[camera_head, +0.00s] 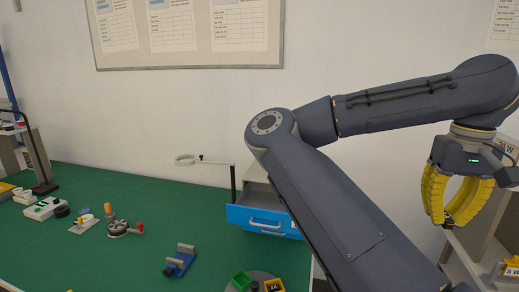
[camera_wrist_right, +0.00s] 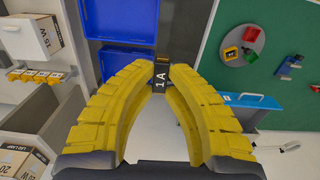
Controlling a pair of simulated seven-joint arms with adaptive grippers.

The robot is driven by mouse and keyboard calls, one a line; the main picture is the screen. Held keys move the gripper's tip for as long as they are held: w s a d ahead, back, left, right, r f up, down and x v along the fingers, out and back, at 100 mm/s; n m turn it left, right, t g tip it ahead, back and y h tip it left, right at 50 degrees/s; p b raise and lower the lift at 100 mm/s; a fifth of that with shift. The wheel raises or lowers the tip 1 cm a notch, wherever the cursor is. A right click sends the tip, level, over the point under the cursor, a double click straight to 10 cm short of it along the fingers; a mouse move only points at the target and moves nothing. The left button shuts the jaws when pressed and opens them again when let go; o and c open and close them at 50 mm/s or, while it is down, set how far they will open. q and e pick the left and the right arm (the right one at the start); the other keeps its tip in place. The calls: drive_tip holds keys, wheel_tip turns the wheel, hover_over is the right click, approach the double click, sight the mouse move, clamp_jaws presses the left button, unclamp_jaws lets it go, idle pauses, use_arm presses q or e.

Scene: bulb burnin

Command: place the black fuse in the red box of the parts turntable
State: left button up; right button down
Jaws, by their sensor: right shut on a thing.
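The black fuse (camera_wrist_right: 160,76), marked 1A, is between the yellow fingertips of my right gripper (camera_wrist_right: 160,84), which is shut on it. In the head view my right gripper (camera_head: 449,222) hangs at the far right, well away from the turntable, with a small dark bit of the fuse at its tips. The grey parts turntable (camera_wrist_right: 236,38) lies on the green table in the wrist view, with the red box (camera_wrist_right: 251,34) on it. The turntable (camera_head: 262,274) is cut off at the bottom of the head view, where the red box does not show. My left gripper is not in view.
A green box (camera_wrist_right: 231,54) is also on the turntable; a yellow box (camera_head: 274,285) shows in the head view. The blue drawer (camera_head: 262,220) stands open behind the turntable, beside a magnifier stand (camera_head: 233,182). Shelves with lamp boxes (camera_wrist_right: 33,36) are near my right gripper.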

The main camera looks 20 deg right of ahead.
drive_tip(key=shift+s+a+r, duration=0.1)
drive_tip(key=shift+s+a, duration=0.1)
drive_tip(key=shift+a, duration=0.1)
drive_tip(key=shift+d, duration=0.1)
idle(0.5)
